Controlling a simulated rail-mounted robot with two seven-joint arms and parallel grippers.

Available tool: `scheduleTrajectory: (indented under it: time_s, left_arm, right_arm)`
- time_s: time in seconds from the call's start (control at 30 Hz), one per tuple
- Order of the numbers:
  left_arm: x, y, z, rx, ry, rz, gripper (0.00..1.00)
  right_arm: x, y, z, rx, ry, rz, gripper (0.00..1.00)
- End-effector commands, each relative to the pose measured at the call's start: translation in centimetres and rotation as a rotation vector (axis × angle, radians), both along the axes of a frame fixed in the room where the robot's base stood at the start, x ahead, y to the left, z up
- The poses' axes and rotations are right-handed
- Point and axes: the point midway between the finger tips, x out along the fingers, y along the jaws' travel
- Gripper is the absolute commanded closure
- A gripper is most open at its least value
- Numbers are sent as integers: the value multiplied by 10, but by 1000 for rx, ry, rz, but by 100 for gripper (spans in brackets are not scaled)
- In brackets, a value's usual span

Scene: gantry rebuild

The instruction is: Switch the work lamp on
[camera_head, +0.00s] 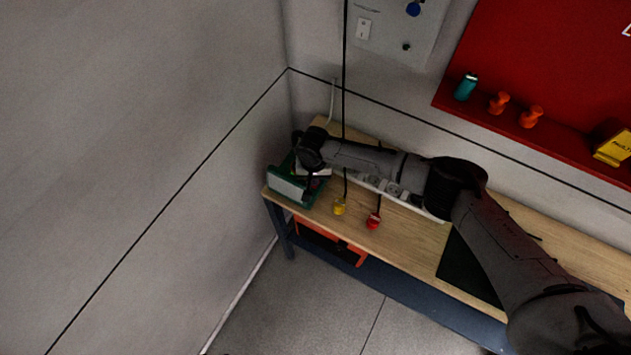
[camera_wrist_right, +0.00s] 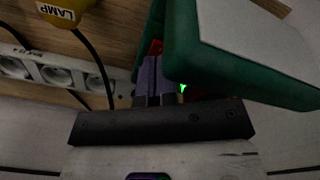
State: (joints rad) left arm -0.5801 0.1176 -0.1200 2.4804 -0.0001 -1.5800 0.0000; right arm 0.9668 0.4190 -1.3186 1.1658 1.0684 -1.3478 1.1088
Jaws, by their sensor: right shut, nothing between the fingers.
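The work lamp (camera_head: 287,187), a green housing with a pale front panel, stands at the left end of the bench. In the right wrist view its green body and pale panel (camera_wrist_right: 255,45) fill the upper right. My right gripper (camera_head: 309,190) is over the lamp's back side. In the wrist view its closed fingers (camera_wrist_right: 154,72) reach in beside the green housing, with nothing between them. A red part shows just past the fingertips, partly hidden; I cannot tell whether they touch it. A small green light (camera_wrist_right: 183,88) glows beside the fingers. My left gripper is not in view.
A white socket strip (camera_head: 417,203) lies behind. A wall is close on the left.

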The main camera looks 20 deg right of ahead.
Motion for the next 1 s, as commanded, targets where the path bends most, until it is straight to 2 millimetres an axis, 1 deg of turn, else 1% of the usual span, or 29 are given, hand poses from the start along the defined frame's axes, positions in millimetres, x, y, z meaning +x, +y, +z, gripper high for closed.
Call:
scheduleTrajectory:
  time_s: [0.47, 1.0]
  left_arm:
    - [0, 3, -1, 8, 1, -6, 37]
    - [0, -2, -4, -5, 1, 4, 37]
  right_arm:
    - [0, 0, 0, 0, 0, 0, 100]
    - [0, 0, -7, 0, 0, 0, 100]
